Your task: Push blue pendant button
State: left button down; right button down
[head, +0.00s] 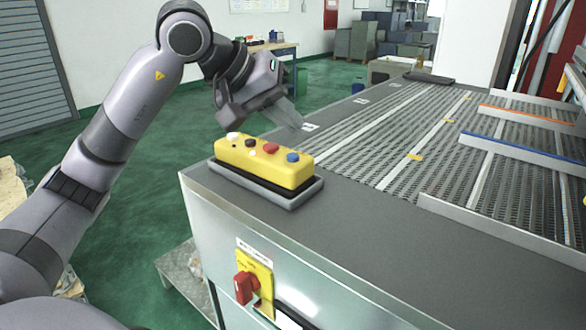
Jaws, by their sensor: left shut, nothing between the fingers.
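The yellow pendant (262,170) lies in a grey tray (300,193) on the near left corner of the conveyor machine's top. Its top carries a row of coloured buttons. The blue button (292,157) is at the right end, next to a red one (270,148). A white button (232,135) is toward the left end. My left gripper (297,122) is shut and empty. In the picture its fingertips are above the pendant's right end, apart from the blue button. My right gripper is not in view.
The conveyor machine's grey top (380,240) is clear in front. A slatted conveyor bed (390,140) with blue (520,148) and orange (530,114) rails lies behind. A red rotary switch (244,287) on a yellow plate sits on the front face.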

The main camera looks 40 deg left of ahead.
aim_at(287, 156)
pick_arm(q)
jog(key=shift+f+b, duration=0.7)
jog(key=shift+f, duration=0.55)
jog(key=shift+f, duration=0.1)
dwell(1.1)
jog(key=shift+f+b, duration=0.3)
jog(key=shift+b, duration=0.1)
jog(key=shift+f+b, duration=0.35)
jog(key=shift+f, duration=0.15)
dwell(0.4)
dwell(0.3)
jog(key=shift+r+p, duration=0.85)
jog(key=shift+r, duration=0.1)
jog(key=shift+r, duration=0.1)
notch_tip(287, 156, up, 5)
jog(key=p, duration=0.4)
jog(key=shift+p, duration=0.3)
